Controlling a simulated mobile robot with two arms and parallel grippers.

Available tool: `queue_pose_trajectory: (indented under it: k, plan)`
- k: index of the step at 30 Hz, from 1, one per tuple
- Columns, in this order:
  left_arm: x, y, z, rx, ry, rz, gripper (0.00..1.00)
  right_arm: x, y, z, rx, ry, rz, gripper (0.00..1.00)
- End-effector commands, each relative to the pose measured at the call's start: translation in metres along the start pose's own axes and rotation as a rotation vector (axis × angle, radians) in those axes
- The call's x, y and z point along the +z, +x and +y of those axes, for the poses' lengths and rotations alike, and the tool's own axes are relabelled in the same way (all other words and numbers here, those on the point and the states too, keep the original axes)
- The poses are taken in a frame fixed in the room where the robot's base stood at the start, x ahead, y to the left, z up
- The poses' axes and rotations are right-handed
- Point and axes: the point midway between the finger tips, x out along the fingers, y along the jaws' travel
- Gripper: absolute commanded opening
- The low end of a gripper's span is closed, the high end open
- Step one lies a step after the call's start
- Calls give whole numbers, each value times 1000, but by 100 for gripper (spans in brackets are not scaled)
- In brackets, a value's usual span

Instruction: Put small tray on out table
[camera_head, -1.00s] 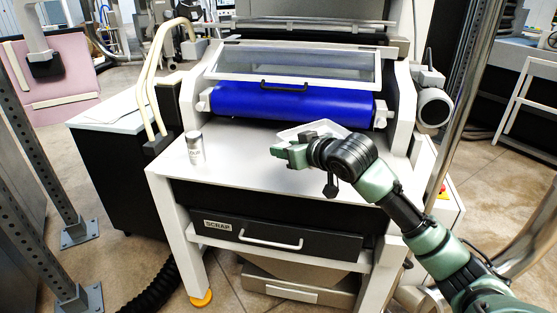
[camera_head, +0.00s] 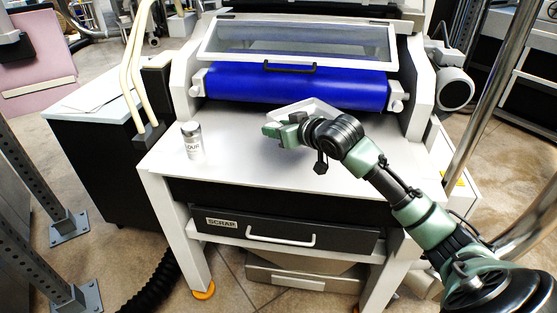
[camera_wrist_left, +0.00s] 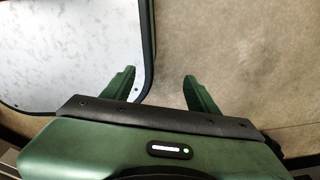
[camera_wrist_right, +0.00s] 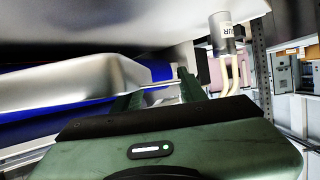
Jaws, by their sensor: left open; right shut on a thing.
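The small tray (camera_head: 312,106) is a pale, shallow tray over the white table (camera_head: 232,168) in front of the blue roller in the head view. My right gripper (camera_head: 277,132) is shut on the tray, at its near left side. The arm hides part of the tray. In the right wrist view the tray (camera_wrist_right: 60,88) fills the left side, by the fingers. I cannot tell whether it touches the table. My left gripper (camera_wrist_left: 158,88) is open and empty in its wrist view; it is not in the head view.
A flour shaker (camera_head: 192,142) stands at the table's left. The blue roller (camera_head: 300,87) and its clear guard (camera_head: 295,42) close off the back. A scrap drawer (camera_head: 280,233) is below. A pale speckled panel (camera_wrist_left: 65,50) lies near my left gripper.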

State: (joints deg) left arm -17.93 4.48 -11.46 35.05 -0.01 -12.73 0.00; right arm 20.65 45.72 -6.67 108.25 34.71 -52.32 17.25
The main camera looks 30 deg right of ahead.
Motion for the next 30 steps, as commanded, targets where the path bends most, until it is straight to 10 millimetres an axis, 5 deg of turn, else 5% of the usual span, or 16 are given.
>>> queue_pose_trajectory:
  k: [3,9,14,21,29,30]
  plan:
    - [5,-3,1,1,1,-7,59,31,12,0,0,3,-4,0]
    - [-14,-4,-2,-2,1,18,59,62,26,0,1,0,1,0]
    - [-28,-5,-4,-4,1,42,59,74,31,0,1,0,2,0]
    - [-22,-6,-3,-3,1,32,59,105,44,0,1,-1,1,0]
    - [-15,-6,-2,-3,1,21,59,108,45,0,0,-2,3,0]
    - [-15,-6,-2,-3,1,21,59,110,45,0,0,0,0,50]
